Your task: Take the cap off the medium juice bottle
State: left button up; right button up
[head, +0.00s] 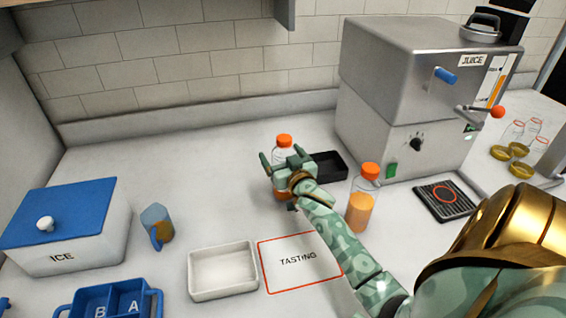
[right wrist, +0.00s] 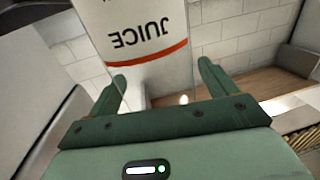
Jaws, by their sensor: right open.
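Two clear juice bottles with orange caps stand on the counter. The back bottle (head: 283,155) is upright, with its orange cap (head: 284,140) in place. My right gripper (head: 282,158) is open at this bottle, with its fingers on either side of the body below the cap. In the right wrist view, the bottle's JUICE label (right wrist: 140,35) fills the space just beyond the open fingers; contact cannot be told. The front bottle (head: 361,208) is upright and capped, to the right of my forearm. Which is the medium one is unclear. My left gripper is not in view.
A black tray (head: 328,163) sits right behind the gripper. The steel juicer (head: 385,95) stands at the back right. A white tray (head: 222,288), tasting mat (head: 298,272), blue-handled jug (head: 157,222) and ice box (head: 75,240) are left. The counter behind the jug is clear.

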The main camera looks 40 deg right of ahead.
jog(key=shift+w+d, duration=0.1)
jog(key=shift+w, duration=0.1)
jog(key=shift+s+r, duration=0.1)
jog(key=c, duration=1.4)
jog(key=shift+r, duration=0.1)
